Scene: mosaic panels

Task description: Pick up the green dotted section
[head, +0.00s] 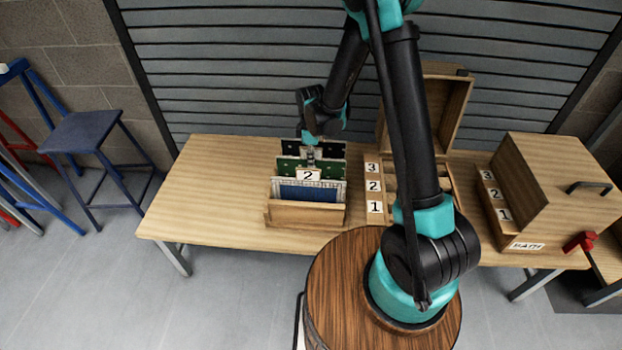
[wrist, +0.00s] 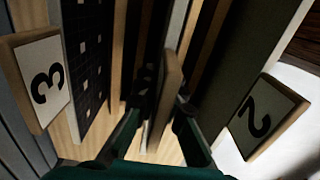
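The green dotted section (head: 289,165) stands upright in a wooden rack (head: 281,213), between a black dotted section (head: 289,146) behind and a blue section (head: 310,194) in front. The tab's number is not visible. A tag reading 3 (wrist: 46,82) sits on the black dotted section at left; a tag reading 2 (wrist: 262,117) is at right.
The rack stands on a wooden table (head: 211,175). To its right are an open wooden box (head: 447,110) with a strip numbered 1 to 3, and a wooden case (head: 560,185) with a dark handle. The table's left part is clear. A blue stool (head: 83,135) stands at left.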

